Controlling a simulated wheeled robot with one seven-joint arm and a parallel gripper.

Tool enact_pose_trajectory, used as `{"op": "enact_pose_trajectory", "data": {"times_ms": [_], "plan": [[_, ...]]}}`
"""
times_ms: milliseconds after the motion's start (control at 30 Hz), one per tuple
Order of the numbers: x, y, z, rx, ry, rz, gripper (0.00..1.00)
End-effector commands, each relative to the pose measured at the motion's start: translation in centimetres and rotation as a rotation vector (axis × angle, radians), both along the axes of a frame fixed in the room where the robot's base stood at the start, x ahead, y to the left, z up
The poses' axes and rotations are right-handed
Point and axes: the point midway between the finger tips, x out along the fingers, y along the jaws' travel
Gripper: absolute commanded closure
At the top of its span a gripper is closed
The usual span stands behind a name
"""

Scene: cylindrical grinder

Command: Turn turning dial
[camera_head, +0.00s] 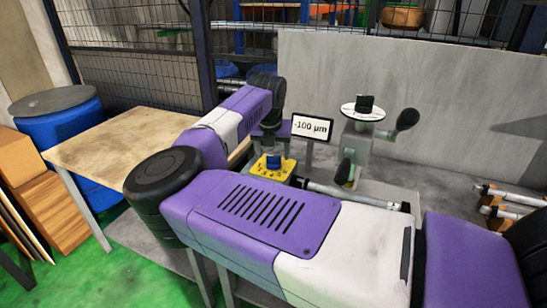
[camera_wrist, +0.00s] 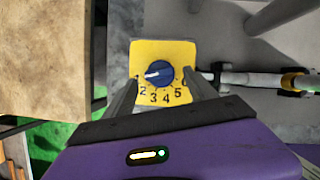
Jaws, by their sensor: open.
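The turning dial is a blue round knob (camera_wrist: 159,74) on a yellow plate (camera_wrist: 150,50) with black numbers along its lower side. A white mark on the knob points left, near the low end of the numbers. In the head view the blue knob (camera_head: 273,161) sits on the yellow plate (camera_head: 260,168) behind my purple arm. My gripper (camera_wrist: 163,90) is open, with one grey finger to the left and one to the right of the knob. I cannot tell whether the fingers touch the knob. In the head view the fingers are mostly hidden.
A display (camera_head: 312,128) reads -100 µm behind the dial. A grey-green machine part with a black handle (camera_head: 407,119) stands to the right. A metal rod (camera_head: 340,192) lies beside the plate. A wooden table (camera_head: 100,143) stands left, with a blue barrel (camera_head: 62,122) beyond.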

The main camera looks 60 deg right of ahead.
Motion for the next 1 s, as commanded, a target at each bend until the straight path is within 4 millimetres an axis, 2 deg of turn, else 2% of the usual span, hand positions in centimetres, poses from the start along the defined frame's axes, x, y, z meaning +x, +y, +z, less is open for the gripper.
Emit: {"op": "enact_pose_trajectory", "data": {"times_ms": [100,233,600,900,1000], "plan": [[0.1,-0.6,-1.6,0.001,0.003,0.0,0.35],[0.4,-1.0,-2.7,0.001,0.0,0.0,0.35],[0.4,-1.2,-3.2,0.0,0.0,0.001,0.36],[0.4,-1.2,-3.2,0.0,0.0,0.001,0.95],[0.4,-1.2,-3.2,0.0,0.0,0.002,0.95]]}}
